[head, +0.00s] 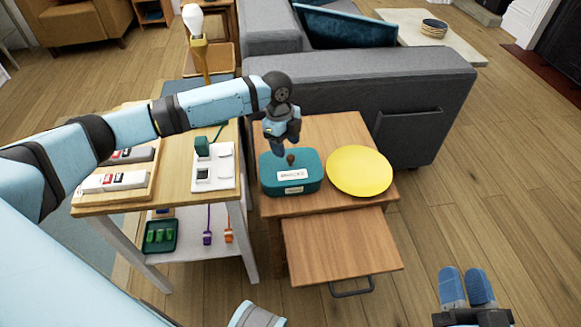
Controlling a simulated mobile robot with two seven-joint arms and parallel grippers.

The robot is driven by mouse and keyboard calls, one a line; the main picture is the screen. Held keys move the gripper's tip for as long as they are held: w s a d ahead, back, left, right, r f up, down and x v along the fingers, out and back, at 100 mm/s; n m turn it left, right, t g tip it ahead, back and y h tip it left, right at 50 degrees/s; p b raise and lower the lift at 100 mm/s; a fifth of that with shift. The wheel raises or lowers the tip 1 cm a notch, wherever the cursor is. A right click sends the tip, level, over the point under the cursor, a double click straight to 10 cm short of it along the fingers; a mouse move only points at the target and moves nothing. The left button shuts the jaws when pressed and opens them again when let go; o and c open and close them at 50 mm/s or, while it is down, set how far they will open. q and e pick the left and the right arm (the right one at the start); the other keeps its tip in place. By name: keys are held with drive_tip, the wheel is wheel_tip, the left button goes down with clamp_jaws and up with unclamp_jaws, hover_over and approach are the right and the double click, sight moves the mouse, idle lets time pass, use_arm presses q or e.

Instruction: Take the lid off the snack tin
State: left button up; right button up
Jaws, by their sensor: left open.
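The snack tin (291,181) is a teal box with a white label, on the small wooden table. Its teal lid (304,160) is on it, with a brown knob (291,158) on top. My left gripper (279,147) is open and points down just above the lid, at the knob's left and slightly behind it in the picture. I cannot tell whether a finger touches the lid or knob. My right gripper (466,286) is low at the right, away from the table, over the floor. Its fingers look close together, and I see nothing between them.
A yellow plate (359,171) is right beside the tin. A wooden drawer or shelf (341,245) with a dark handle sticks out at the front. A side table (120,198) with small devices is at left. A grey sofa (430,90) stands behind. Floor at right is clear.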

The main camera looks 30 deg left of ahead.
sight(290, 156)
use_arm(q)
drive_tip(key=shift+d+f, duration=0.15)
drive_tip(key=shift+f, duration=0.3)
drive_tip(key=f+b, duration=0.1)
drive_tip(key=d+f+b, duration=0.1)
drive_tip(key=f, duration=0.1)
drive_tip(key=shift+d+f, duration=0.1)
drive_tip(key=shift+f, duration=0.2)
drive_tip(key=shift+f+b, duration=0.25)
drive_tip(key=shift+b, duration=0.05)
drive_tip(key=shift+s, duration=0.1)
drive_tip(key=c, duration=1)
use_arm(e)
drive_tip(key=shift+a+r+y, duration=0.25)
drive_tip(key=shift+a+y, duration=0.15)
